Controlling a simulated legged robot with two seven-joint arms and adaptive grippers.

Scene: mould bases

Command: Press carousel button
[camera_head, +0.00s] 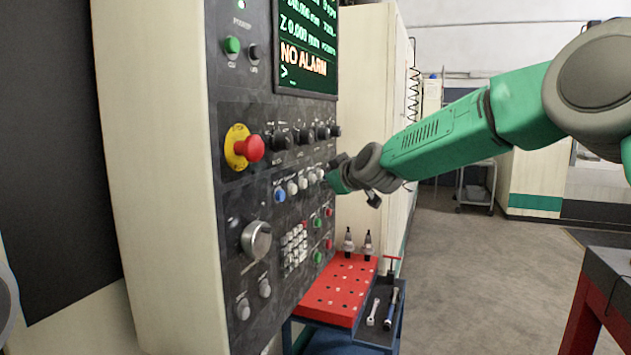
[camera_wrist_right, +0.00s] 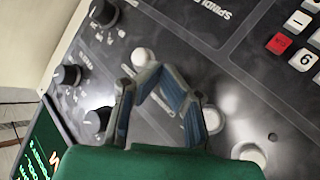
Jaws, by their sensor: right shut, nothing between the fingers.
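The control panel (camera_head: 232,195) has a row of round push buttons with one blue button (camera_head: 280,195) and several white ones (camera_head: 302,183). I cannot read which label marks the carousel button. My right gripper (camera_head: 332,178) is shut and empty at the right end of this row. In the right wrist view, its closed fingertips (camera_wrist_right: 156,74) are close to a white button (camera_wrist_right: 141,57); I cannot tell whether they touch it. Another white button (camera_wrist_right: 213,119) is partly behind a finger, and a third (camera_wrist_right: 250,153) is near the lower edge. My left gripper is not in view.
Black knobs (camera_head: 281,138) sit above the buttons, beside a red emergency stop (camera_head: 250,149). A screen (camera_head: 306,45) reads "NO ALARM". A red tool block (camera_head: 338,290) stands below on a cart. The floor (camera_head: 460,270) at right is open.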

